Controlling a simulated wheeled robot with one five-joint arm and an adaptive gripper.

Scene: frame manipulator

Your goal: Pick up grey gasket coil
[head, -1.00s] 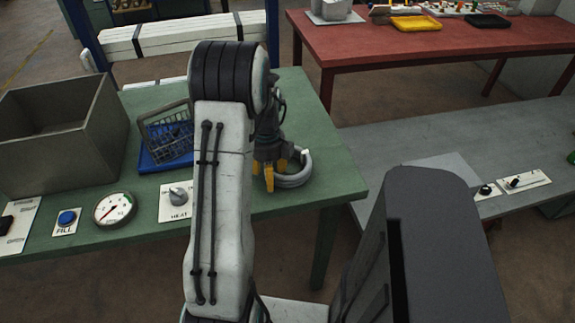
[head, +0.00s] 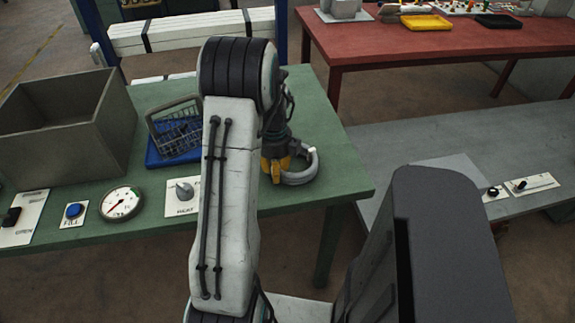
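The grey gasket coil (head: 301,174) lies on the green table (head: 335,160) near its right end. It is a grey ring with a small pale spot on its right side. My gripper (head: 277,172), with yellow fingers, points down at the coil's left side. The fingers overlap the coil's left part in the picture. I cannot tell whether they touch it or have closed on its rim. My arm hides part of the table left of the gripper.
A grey open box (head: 62,130) stands at the table's left. A wire basket (head: 178,128) sits on a blue tray (head: 160,158). A gauge (head: 121,203), a heat knob (head: 184,191) and a blue fill button (head: 74,210) line the front edge. A grey bench (head: 440,145) is right.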

